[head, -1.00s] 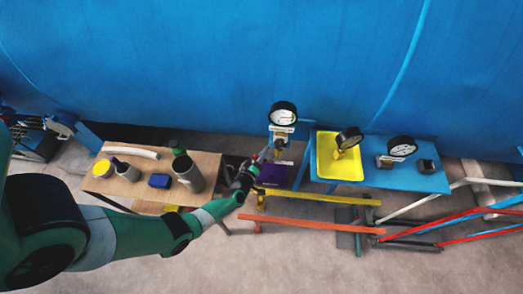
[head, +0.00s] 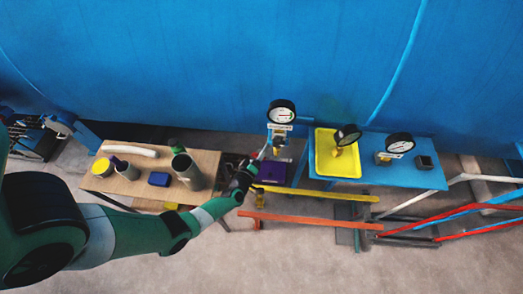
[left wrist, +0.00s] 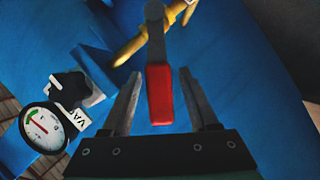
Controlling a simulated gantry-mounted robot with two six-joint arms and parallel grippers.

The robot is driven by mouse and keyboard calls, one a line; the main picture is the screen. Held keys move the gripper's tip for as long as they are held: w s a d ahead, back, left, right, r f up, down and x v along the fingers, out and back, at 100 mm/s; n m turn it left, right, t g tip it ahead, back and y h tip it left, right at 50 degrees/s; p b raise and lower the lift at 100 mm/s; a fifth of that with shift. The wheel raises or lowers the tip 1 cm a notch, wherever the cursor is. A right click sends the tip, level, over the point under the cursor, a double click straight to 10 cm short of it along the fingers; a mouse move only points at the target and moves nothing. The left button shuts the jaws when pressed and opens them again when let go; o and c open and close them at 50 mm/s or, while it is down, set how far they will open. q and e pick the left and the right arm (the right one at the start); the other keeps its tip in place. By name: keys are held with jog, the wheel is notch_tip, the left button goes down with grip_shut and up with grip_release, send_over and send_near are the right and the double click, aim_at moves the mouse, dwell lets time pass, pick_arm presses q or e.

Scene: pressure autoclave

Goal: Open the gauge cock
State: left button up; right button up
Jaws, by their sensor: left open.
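A lever with a red grip (left wrist: 160,95) on a grey arm is in the left wrist view; a yellow pipe (left wrist: 130,48) runs behind its far end. I take this lever to be the gauge cock's handle. My left gripper (left wrist: 160,76) is open, with one finger on each side of the red grip and visible gaps on both sides. In the head view the left gripper (head: 259,157) is just below and left of a round dial gauge (head: 282,111). The cock is too small there to make out clearly. My right gripper is not in view.
The left wrist view shows a labelled gauge (left wrist: 42,127) and black knob (left wrist: 70,85) at left. In the head view, a wooden table (head: 140,183) with containers stands left; a blue table (head: 400,180) with a yellow tray (head: 325,165) and two gauges stands right. Coloured bars lie in front.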

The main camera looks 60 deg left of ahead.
pick_arm(q)
jog(key=p+v, duration=0.4)
jog(key=v, duration=0.7)
jog(key=shift+c, duration=0.2)
